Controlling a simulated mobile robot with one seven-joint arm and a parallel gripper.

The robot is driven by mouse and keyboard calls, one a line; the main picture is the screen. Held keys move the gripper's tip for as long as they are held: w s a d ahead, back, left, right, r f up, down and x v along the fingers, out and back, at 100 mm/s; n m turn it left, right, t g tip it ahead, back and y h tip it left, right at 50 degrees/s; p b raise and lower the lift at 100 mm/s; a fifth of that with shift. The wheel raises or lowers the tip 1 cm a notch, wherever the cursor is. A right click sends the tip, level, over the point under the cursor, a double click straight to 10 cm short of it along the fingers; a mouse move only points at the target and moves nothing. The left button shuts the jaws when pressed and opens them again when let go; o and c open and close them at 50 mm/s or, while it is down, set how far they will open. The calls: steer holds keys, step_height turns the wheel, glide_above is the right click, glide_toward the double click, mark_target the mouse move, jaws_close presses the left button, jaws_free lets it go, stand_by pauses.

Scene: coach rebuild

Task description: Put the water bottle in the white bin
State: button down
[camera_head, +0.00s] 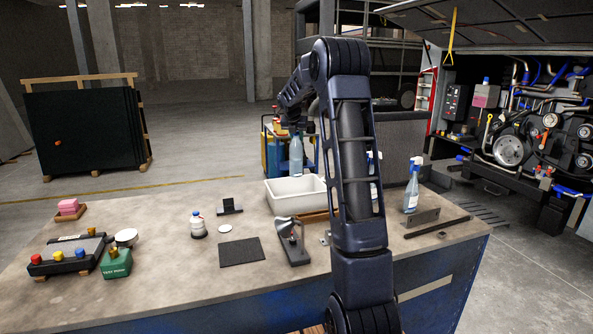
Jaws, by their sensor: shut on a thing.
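The water bottle (296,158) is clear and pale blue. It hangs upright from my gripper (296,132), which is shut around its top. The white bin (283,200) stands on the workbench in the middle of the view, left of my arm. The bottle's base shows just at the bin's far rim, and I cannot tell whether it is over the opening or behind it. My forearm hides the bin's right end. The gripper's fingers are small and dark here.
The workbench (170,240) holds a spray bottle (411,190) at right and another partly behind my arm. A clamp-like tool (291,240) and a dark mat (241,251) lie in front of the bin. A small white bottle (197,225) and a green box (116,262) are left.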

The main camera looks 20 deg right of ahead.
mark_target(297, 165)
step_height(297, 165, down, 14)
steer(key=shift+f, duration=0.1)
stand_by(0.5)
steer(key=c, duration=1.1)
jaws_free()
steer(key=shift+f, duration=0.15)
